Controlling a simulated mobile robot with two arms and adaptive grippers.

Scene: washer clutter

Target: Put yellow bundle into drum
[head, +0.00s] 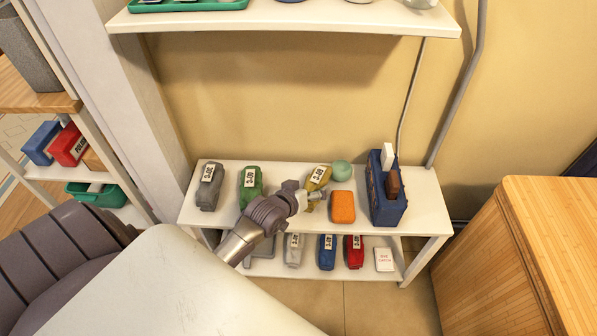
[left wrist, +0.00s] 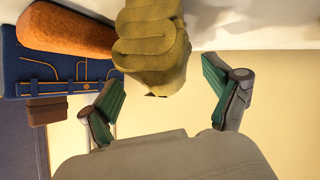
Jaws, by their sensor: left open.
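The yellow bundle (head: 319,174) is a folded olive-yellow cloth with a white label, lying on the upper board of the low white shelf, between a green bundle and an orange one. My left gripper (head: 307,197) is over the shelf at the bundle's near side. In the left wrist view, the yellow bundle (left wrist: 150,40) is at top centre, ahead of and between the spread fingers of my left gripper (left wrist: 162,78). The fingers are open and empty, with a visible gap on the right side. My right gripper is out of view. No drum shows in either view.
Green (head: 250,184) and grey (head: 210,186) bundles lie left. The lower board (head: 337,277) holds more bundles. A white surface (head: 165,290) is in front.

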